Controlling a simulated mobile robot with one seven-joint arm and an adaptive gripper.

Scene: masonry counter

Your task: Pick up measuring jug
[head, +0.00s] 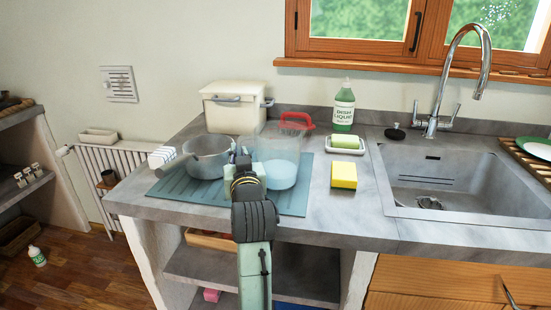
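The measuring jug (285,160) is a clear vessel with a pale lower part, standing on the blue-grey ribbed mat (187,190). A red part, apparently its handle (298,121), shows at its upper back right. My gripper (241,156) is over the mat, just in front and left of the jug, and overlaps its left edge in the head view. My arm hides the fingertips' surroundings, so I cannot tell whether they touch the jug or how far apart they are.
A grey saucepan (208,156) stands close left of my gripper. A cream lidded box (235,108) is behind. Right of the jug are a green dish liquid bottle (343,106), a soap dish (346,150) and a yellow sponge (343,175). The sink (455,185) lies further right.

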